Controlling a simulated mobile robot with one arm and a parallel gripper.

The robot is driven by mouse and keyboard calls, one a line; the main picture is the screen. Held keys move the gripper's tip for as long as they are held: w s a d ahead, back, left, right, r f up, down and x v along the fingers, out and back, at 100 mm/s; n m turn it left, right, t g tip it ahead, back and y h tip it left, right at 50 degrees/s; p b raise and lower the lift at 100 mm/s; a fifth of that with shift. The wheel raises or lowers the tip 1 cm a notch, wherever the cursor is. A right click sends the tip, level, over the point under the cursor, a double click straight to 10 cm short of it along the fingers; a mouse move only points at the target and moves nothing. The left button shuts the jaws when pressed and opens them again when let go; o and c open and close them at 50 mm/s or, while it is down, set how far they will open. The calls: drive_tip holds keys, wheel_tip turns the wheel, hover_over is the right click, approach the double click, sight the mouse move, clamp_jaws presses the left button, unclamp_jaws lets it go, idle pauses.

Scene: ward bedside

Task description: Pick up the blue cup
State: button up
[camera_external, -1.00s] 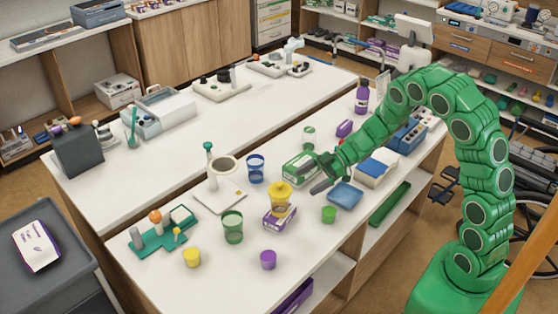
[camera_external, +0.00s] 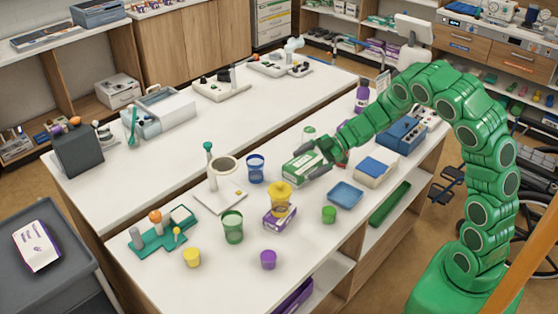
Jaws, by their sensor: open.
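The blue cup (camera_external: 256,169) is a dark blue, partly see-through cup standing upright on the white table. It is right of the white stand with the ring and behind the yellow cup. My gripper (camera_external: 312,168) is open and empty, to the right of the blue cup and apart from it. It hangs over or beside a green and white box (camera_external: 301,167), which lies between it and the cup; whether it touches the box cannot be told.
A green cup (camera_external: 232,227) is front left, a ring stand (camera_external: 221,193) left. A blue tray (camera_external: 345,194) lies front right. The table behind the blue cup is clear.

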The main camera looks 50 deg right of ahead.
sight(252, 163)
drive_tip(key=w+d+r+n+t+h, duration=0.1)
drive_tip(key=w+d+n+t+h, duration=0.1)
drive_tip(key=w+n, duration=0.8)
drive_tip(key=w+d+n+t+h, duration=0.1)
drive_tip(key=w+d+n+t, duration=0.15)
drive_tip(key=w+n, duration=0.7)
drive_tip(key=shift+w+a+f+n, duration=0.35)
drive_tip(key=shift+a+f+n, duration=0.3)
drive_tip(key=shift+f+n, duration=1.1)
drive_tip(key=shift+w+a+f+n, duration=0.3)
drive_tip(key=shift+a+f+n, duration=0.3)
drive_tip(key=shift+f+n, duration=1.1)
drive_tip(key=shift+w+a+f+n, duration=0.35)
drive_tip(key=shift+a+f+n, duration=0.5)
drive_tip(key=shift+f, duration=1.65)
drive_tip(key=shift+x, duration=2.5)
drive_tip(key=shift+r, duration=0.1)
